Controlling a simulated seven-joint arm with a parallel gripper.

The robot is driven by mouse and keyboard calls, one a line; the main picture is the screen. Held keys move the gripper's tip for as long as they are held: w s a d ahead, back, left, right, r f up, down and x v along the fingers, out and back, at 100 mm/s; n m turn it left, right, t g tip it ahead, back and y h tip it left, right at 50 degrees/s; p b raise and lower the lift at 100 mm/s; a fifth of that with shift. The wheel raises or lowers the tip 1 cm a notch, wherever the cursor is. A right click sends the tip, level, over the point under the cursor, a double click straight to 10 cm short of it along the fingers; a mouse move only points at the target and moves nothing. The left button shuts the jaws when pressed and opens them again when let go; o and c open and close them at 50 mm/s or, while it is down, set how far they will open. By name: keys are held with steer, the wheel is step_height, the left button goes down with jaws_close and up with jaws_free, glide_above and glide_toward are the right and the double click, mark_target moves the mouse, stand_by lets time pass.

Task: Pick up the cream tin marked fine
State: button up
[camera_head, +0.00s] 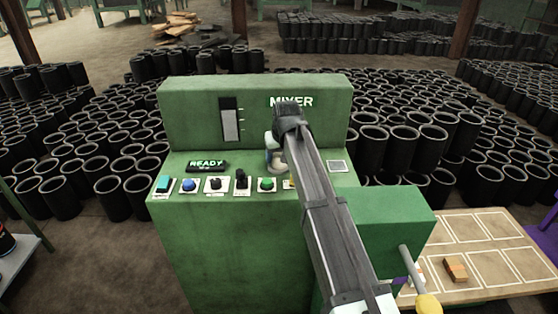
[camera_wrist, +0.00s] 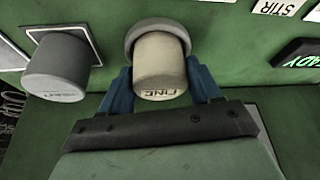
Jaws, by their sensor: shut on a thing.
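The cream tin marked FINE (camera_wrist: 160,68) is in the middle of the wrist view, in front of a round grey rim on the green panel. My gripper (camera_wrist: 163,85) has its blue fingers on both sides of the tin and is shut on it. I cannot tell whether the tin touches the rim. In the head view my gripper (camera_head: 273,150) is at the front of the green mixer, and my arm hides most of the tin there. A grey tin (camera_wrist: 57,70) with lettering too faint to read is to the left in the wrist view, at a square plate.
The green mixer (camera_head: 200,240) has a row of buttons and knobs with a lit READY sign (camera_head: 206,164). A lever with a yellow knob (camera_head: 428,303) sticks out at right. A board with outlined squares (camera_head: 490,262) holds a wooden block (camera_head: 455,269). Black sleeves crowd the floor behind.

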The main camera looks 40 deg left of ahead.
steer(key=c, duration=0.5)
steer(key=shift+r, duration=0.15)
steer(key=shift+c, duration=0.2)
